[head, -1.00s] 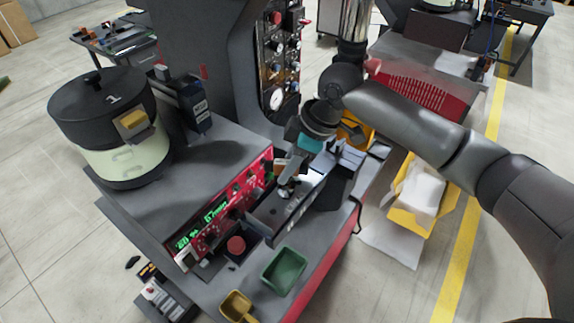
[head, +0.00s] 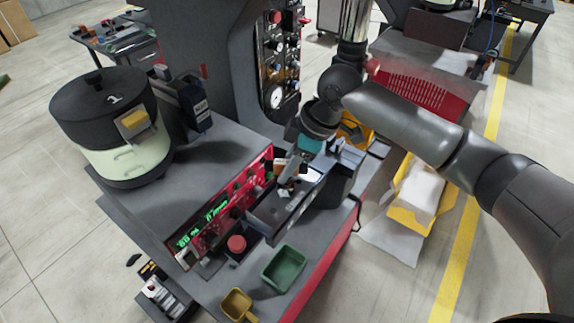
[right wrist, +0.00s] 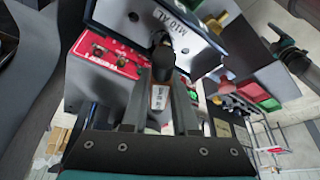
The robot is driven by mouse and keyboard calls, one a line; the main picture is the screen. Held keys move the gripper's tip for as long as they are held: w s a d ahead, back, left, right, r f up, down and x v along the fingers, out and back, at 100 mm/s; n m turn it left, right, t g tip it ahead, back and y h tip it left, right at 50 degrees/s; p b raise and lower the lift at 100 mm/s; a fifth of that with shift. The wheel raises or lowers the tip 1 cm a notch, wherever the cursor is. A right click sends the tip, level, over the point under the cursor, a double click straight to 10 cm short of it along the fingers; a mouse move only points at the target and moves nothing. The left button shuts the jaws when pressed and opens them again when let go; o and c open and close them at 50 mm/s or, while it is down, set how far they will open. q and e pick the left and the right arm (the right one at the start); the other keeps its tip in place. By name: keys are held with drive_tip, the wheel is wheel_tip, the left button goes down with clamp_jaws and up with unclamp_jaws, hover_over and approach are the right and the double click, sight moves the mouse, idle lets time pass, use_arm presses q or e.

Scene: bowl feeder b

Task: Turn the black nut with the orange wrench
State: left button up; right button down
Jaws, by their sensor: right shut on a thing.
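My right gripper (head: 289,184) is over the dark linear track (head: 277,215) of the bowl feeder. In the right wrist view, my right gripper (right wrist: 160,82) is shut on a narrow part with orange edges and a pale label, which looks like the orange wrench (right wrist: 158,97). A dark rounded piece (right wrist: 163,61) stands just beyond it, in front of a grey plate marked "M10 AL" (right wrist: 190,35). I cannot tell whether this piece is the black nut or the wrench's end. My left gripper is in neither view.
A red control panel (head: 225,207) with green digits runs along the machine's left. A red button (head: 236,243), a green bin (head: 284,268) and a yellow bin (head: 237,304) sit in front. The black-lidded bowl (head: 105,110) stands left. A gauge panel (head: 278,60) stands behind.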

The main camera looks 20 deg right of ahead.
drive_tip(key=shift+f, duration=0.95)
idle(0.4)
drive_tip(key=shift+m, duration=0.6)
drive_tip(key=shift+m+t, duration=0.4)
drive_tip(key=shift+m, duration=0.2)
drive_tip(key=shift+m+t+h, duration=0.3)
drive_tip(key=shift+m+h, duration=0.2)
drive_tip(key=shift+m, duration=0.6)
drive_tip(key=shift+m+t+h, duration=0.3)
drive_tip(key=shift+m, duration=0.9)
